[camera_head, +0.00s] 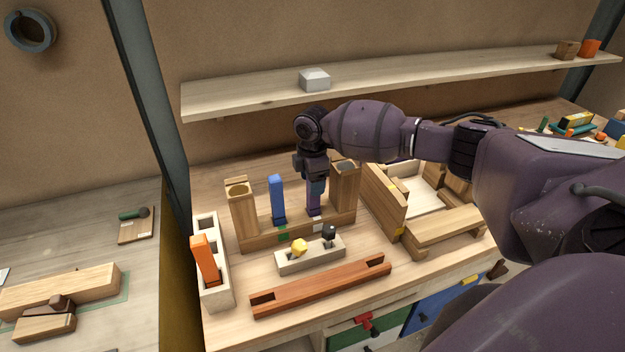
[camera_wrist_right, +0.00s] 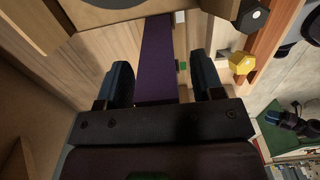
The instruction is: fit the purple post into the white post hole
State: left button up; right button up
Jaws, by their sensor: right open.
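The purple post (camera_head: 314,202) stands upright at the wooden stand (camera_head: 342,219), by the white mark (camera_head: 318,222) on its front. Its lower end meets the stand, but the hole itself is hidden, so I cannot tell how deep it sits. My right gripper (camera_head: 314,180) is around the post's upper part from above. In the right wrist view the purple post (camera_wrist_right: 157,60) lies between the open fingers of my right gripper (camera_wrist_right: 162,82), with a gap on each side. The white mark (camera_wrist_right: 180,16) shows beside the post there. My left gripper is not in view.
A blue post (camera_head: 277,198) stands left of the purple one, by a green mark (camera_head: 283,233). Wooden end blocks (camera_head: 243,212) flank both. In front are a block with yellow and black knobs (camera_head: 311,256) and a reddish bar (camera_head: 322,287). A shelf (camera_head: 420,75) runs above.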

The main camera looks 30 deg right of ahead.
notch_tip(320, 180, up, 11)
jog(key=shift+f+b, duration=0.1)
jog(key=shift+b, duration=0.45)
dwell(0.5)
jog(key=shift+s, duration=0.1)
